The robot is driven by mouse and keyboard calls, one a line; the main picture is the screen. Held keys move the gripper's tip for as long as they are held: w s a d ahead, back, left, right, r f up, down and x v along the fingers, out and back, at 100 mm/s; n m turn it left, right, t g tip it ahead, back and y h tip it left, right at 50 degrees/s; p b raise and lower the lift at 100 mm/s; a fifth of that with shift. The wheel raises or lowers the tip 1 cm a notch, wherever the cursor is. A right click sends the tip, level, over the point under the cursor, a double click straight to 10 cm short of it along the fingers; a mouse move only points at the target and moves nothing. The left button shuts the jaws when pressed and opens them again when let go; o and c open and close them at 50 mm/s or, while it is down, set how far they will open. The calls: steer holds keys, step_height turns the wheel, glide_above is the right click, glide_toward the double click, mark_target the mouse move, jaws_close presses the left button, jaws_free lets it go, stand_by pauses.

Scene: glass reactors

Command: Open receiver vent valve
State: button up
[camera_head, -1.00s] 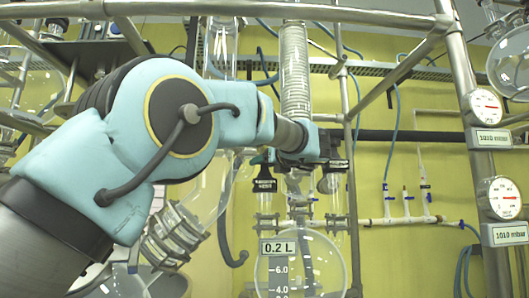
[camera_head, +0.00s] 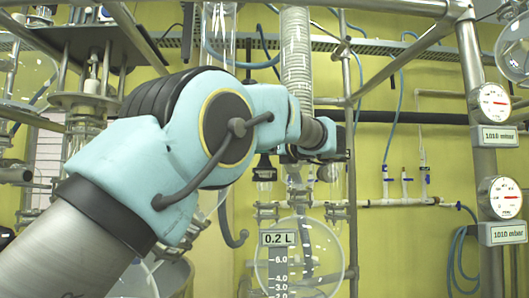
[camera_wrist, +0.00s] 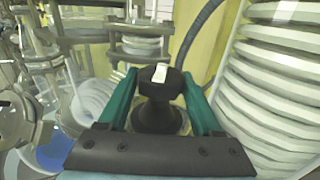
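In the wrist view a black valve knob (camera_wrist: 155,90) with a white mark on top stands between the two teal fingers of my gripper (camera_wrist: 159,73). The fingers lie close against both its sides, and my gripper appears shut on it. In the head view my gripper (camera_head: 290,155) is at the end of the arm, above the round receiver flask (camera_head: 300,262) marked 0.2 L, and its fingers are hard to make out. A black fitting with a label (camera_head: 264,170) shows just left of it. Whether the valve is open cannot be told.
A ribbed glass column (camera_head: 296,55) rises right behind my wrist and is very close at the right in the wrist view (camera_wrist: 275,90). Metal frame posts (camera_head: 484,150) and two pressure gauges (camera_head: 494,103) stand at the right. Other glassware is at the left.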

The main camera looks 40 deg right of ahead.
steer(key=shift+o, duration=0.3)
steer(key=shift+h+b, duration=0.3)
steer(key=shift+b, duration=0.2)
steer(key=shift+a+f+m+h+b, duration=0.1)
steer(key=shift+f+m+h+b, duration=0.15)
steer(key=shift+m+h+b, duration=0.65)
steer(key=h+b, duration=0.1)
steer(key=b, duration=0.2)
steer(key=shift+m+g, duration=0.3)
steer(key=shift+g, duration=0.1)
steer(key=m+h+b, duration=0.1)
steer(key=h+b, duration=0.1)
steer(key=shift+m+g+h, duration=0.3)
steer(key=shift+g, duration=0.1)
steer(key=m+g+h+b, duration=0.2)
steer(key=h, duration=0.1)
steer(key=shift+w+r, duration=0.1)
steer(key=shift+r, duration=0.1)
steer(key=m+g+h, duration=0.1)
steer(key=m+g+h+p, duration=0.1)
steer(key=m+g+h, duration=0.2)
steer(key=shift+r, duration=0.25)
steer(key=shift+s+d+f+m+g+h+p, duration=0.1)
steer(key=shift+s+d+m+g+h+p, duration=0.15)
steer(key=shift+m+g+h+p, duration=0.45)
